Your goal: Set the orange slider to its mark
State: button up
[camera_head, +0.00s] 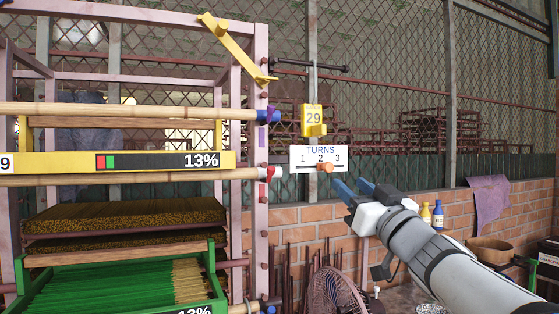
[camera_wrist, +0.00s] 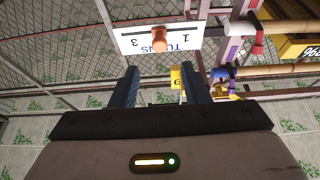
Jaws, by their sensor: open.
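The orange slider (camera_head: 325,167) sits on the white TURNS panel (camera_head: 300,163), at or just right of the 2 on its 1-2-3 scale. In the wrist view the panel is upside down and the orange slider (camera_wrist: 160,40) covers the middle number, between the 3 and the 1. My gripper (camera_head: 350,186) is open and empty, to the lower right of the panel in the head view. In the wrist view my gripper (camera_wrist: 161,76) has its two blue fingers apart below the slider, not around it. I cannot tell the exact gap.
A yellow block marked 29 (camera_head: 313,116) is just above the panel. The pink rack (camera_head: 261,100) with bamboo poles, a yellow 13% bar (camera_head: 138,161) and a green tray (camera_head: 219,284) stands left. A yellow lever (camera_head: 240,50) is up high. Space right of the panel looks clear.

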aim_at(330, 168)
jog(key=p+x, duration=0.2)
jog(key=x, duration=0.5)
jog(key=shift+w+a, duration=0.1)
jog(key=shift+w, duration=0.15)
grip_shut()
dwell(0.3)
